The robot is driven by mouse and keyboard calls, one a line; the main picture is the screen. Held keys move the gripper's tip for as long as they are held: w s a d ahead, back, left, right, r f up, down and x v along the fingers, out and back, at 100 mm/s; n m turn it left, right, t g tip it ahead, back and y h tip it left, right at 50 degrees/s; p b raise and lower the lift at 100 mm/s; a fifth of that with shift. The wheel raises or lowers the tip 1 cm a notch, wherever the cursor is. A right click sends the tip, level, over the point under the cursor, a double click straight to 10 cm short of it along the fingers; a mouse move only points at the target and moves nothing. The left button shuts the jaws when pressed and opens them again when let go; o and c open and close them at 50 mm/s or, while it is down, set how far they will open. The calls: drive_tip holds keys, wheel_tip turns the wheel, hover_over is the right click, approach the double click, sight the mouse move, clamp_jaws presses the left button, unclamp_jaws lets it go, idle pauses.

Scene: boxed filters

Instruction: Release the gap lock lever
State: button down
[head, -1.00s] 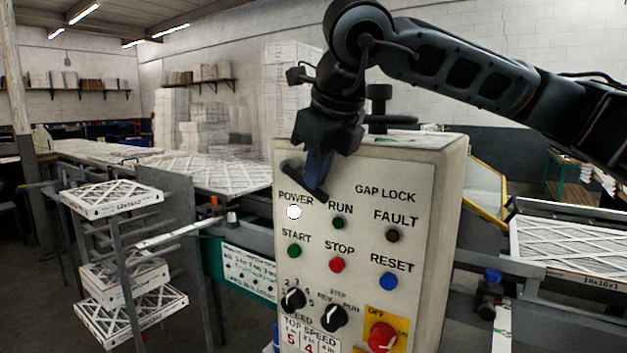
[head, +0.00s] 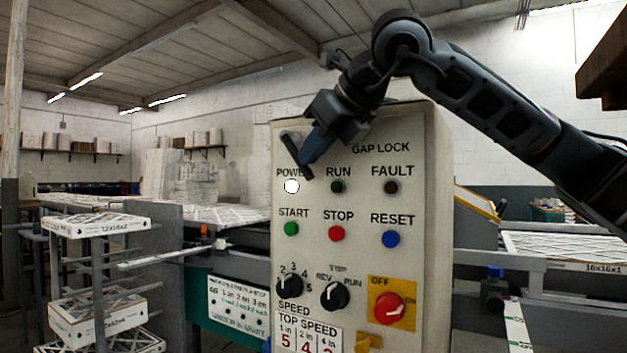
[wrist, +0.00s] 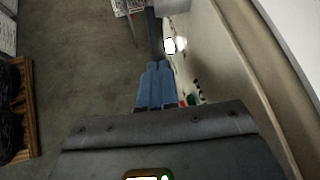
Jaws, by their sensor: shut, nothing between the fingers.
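The gap lock lever (head: 296,154) is a dark bar at the upper left of the pale control box's front. It slants steeply from upper left to lower right, its lower end near the POWER lamp (head: 292,186). My gripper (head: 308,158) comes in from the upper right, its blue fingers shut and empty at the lever's right side. They look close to or touching the lever; contact is not clear. In the wrist view the shut fingers (wrist: 157,68) point toward the dark lever (wrist: 154,38), beside the box face.
The control box (head: 436,200) carries several buttons, two black knobs and a red switch (head: 389,308) below the lever. A rack of boxed filters (head: 95,315) stands at left. Conveyors run behind the box on both sides.

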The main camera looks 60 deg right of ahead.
sight(303, 170)
drive_tip(key=f+t+b, duration=0.1)
drive_tip(key=b, duration=0.3)
drive_tip(key=w+f+t+b, duration=0.1)
drive_tip(key=t+b, duration=0.1)
drive_tip(key=b, duration=0.3)
drive_tip(key=f+m+t+b, duration=0.1)
drive_tip(key=b, duration=0.3)
drive_tip(key=shift+w+f+b, duration=0.15)
drive_tip(key=shift+w+b, duration=0.15)
drive_tip(key=shift+w+t+b, duration=0.15)
drive_tip(key=shift+t+b, duration=0.15)
drive_tip(key=shift+b, duration=0.15)
drive_tip(key=w+b, duration=0.1)
drive_tip(key=b, duration=0.2)
drive_tip(key=shift+f, duration=0.2)
drive_tip(key=shift+w+b, duration=0.2)
drive_tip(key=shift+b, duration=0.15)
drive_tip(key=shift+f, duration=0.1)
